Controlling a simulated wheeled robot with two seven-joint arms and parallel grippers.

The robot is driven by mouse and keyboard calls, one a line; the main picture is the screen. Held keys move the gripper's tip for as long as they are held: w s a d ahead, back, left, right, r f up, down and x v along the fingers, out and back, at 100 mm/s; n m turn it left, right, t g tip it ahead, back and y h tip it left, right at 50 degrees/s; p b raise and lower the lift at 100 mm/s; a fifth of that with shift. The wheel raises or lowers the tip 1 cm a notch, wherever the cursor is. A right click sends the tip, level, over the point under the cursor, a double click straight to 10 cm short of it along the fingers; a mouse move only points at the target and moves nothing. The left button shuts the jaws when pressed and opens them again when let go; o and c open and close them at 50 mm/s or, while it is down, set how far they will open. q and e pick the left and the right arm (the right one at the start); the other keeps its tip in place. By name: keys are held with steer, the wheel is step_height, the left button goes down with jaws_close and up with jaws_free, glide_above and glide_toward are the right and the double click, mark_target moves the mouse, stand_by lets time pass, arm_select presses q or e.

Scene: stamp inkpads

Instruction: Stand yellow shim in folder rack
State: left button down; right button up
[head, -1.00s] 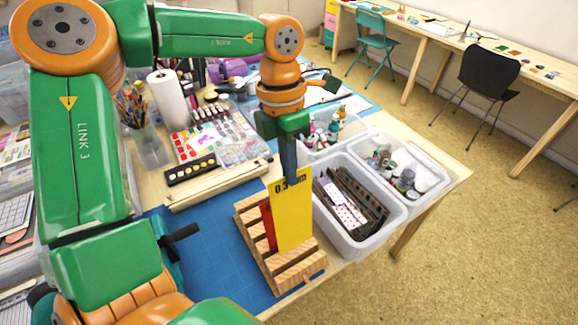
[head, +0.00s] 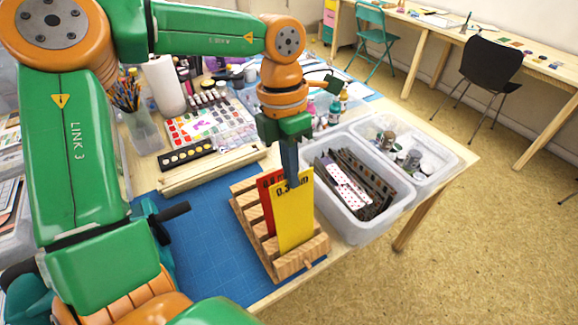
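The yellow shim (head: 295,219), marked with a thickness in mm, stands upright at the front part of the wooden folder rack (head: 301,262). Its lower edge meets the rack's slats near the front bar; how deep it sits in a slot cannot be told. A red shim (head: 267,206) stands just behind and left of it, partly hidden. My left gripper (head: 290,178) points down from above, its dark fingers closed on the yellow shim's top edge and covering part of the print. My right gripper is not in view.
The rack stands on a blue cutting mat (head: 200,239). Close on its right is a clear bin (head: 352,229) of strips; another bin (head: 451,159) holds jars. Paint palettes (head: 207,127) and a paper towel roll (head: 164,86) stand behind. The mat left of the rack is mostly clear.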

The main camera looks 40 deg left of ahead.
arm_select(q)
step_height(320, 180, down, 3)
steer(key=shift+d+f+b, duration=0.1)
steer(key=shift+d+b, duration=0.05)
steer(key=shift+b, duration=0.85)
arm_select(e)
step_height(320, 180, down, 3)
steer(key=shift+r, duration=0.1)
arm_select(q)
steer(key=c, duration=1.5)
jaws_free()
steer(key=o, duration=0.5)
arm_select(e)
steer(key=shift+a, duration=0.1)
arm_select(q)
steer(key=r+p, duration=0.4)
steer(key=r, duration=0.1)
steer(key=shift+w+a+r+p, duration=0.1)
steer(key=shift+a+p, duration=0.2)
steer(key=shift+p, duration=0.05)
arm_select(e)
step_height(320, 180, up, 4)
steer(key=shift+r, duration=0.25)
